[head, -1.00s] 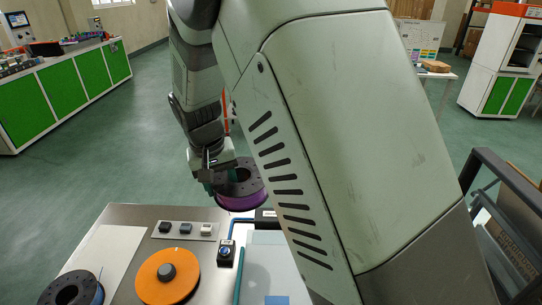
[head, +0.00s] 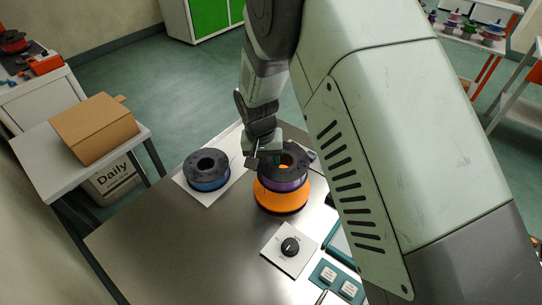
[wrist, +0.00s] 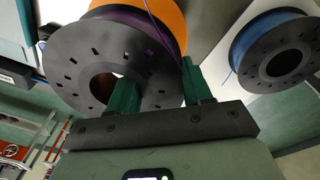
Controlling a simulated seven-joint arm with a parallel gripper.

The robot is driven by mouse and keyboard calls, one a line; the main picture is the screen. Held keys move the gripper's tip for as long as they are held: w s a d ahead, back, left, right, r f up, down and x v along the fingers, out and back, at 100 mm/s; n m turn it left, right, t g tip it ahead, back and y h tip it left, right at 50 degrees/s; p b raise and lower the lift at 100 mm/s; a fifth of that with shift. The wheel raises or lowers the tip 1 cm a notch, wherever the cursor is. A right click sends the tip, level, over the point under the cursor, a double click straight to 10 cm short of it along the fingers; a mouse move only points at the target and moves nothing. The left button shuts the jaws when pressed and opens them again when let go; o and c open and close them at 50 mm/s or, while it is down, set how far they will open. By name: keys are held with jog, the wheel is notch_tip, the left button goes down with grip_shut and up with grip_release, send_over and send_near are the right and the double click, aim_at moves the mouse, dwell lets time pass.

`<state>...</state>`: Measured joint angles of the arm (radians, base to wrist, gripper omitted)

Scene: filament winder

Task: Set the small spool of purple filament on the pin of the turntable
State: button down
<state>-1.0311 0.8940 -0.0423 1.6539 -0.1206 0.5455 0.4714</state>
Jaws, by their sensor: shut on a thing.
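The purple spool (head: 285,184), with black flanges, is in my gripper (head: 267,160) above the orange turntable (head: 283,204). The wrist view shows the spool (wrist: 98,58) close up. My gripper (wrist: 157,76) is shut across one side of it, with one green finger at the centre hole and the other beyond the outer rim. The spool looks nearly level and covers much of the turntable in the head view. Some orange shows through its hole. I do not see the pin. I cannot tell whether spool and turntable touch. The turntable (wrist: 168,14) also shows beyond the spool in the wrist view.
A blue spool (head: 207,182) lies on a white sheet (head: 207,202) left of the turntable. The bench's left part is clear. A cardboard box (head: 95,128) stands on a side table.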

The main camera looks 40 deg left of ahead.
jog(key=shift+f, duration=2.5)
jog(key=shift+f, duration=0.15)
jog(key=shift+c, duration=2)
grip_release()
jog(key=shift+r, duration=0.2)
jog(key=shift+w+d+r, duration=0.1)
jog(key=shift+r, duration=0.25)
